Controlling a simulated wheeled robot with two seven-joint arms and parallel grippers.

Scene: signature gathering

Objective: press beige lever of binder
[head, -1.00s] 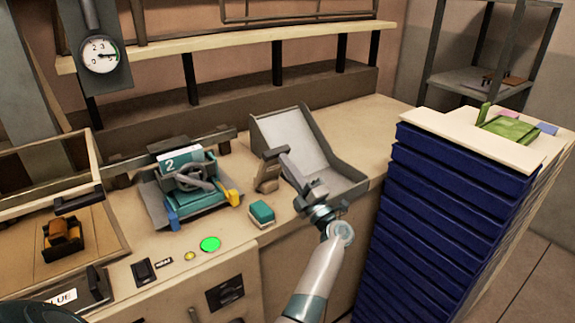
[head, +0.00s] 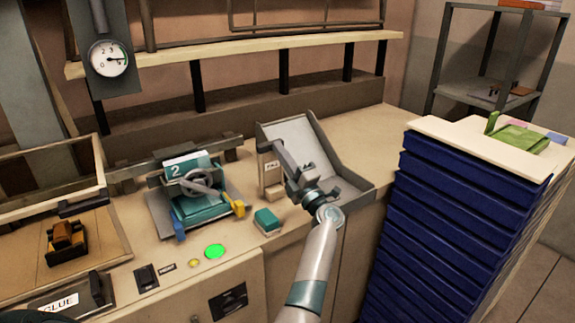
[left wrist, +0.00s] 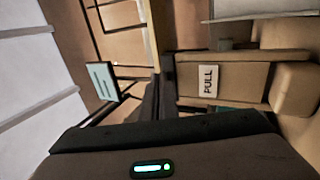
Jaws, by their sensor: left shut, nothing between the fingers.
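The beige lever (head: 268,177) carries a PULL label and stands by the left side of the grey tray-like unit in the head view. In the left wrist view, the beige lever (left wrist: 240,85) lies to the right of the fingers, with a beige block at its end. My left gripper (head: 279,150) is shut and empty, close to the lever's right side in the head view. Its dark fingers (left wrist: 150,105) also show in the left wrist view. I cannot tell whether they touch the lever. My right gripper is not in view.
The grey tray (head: 310,150) is behind my gripper. A teal-topped block (head: 267,220) and a teal machine with a handwheel (head: 200,182) stand to the left. A tall stack of blue-edged boards (head: 465,195) is at the right. The counter's back right (head: 375,140) is clear.

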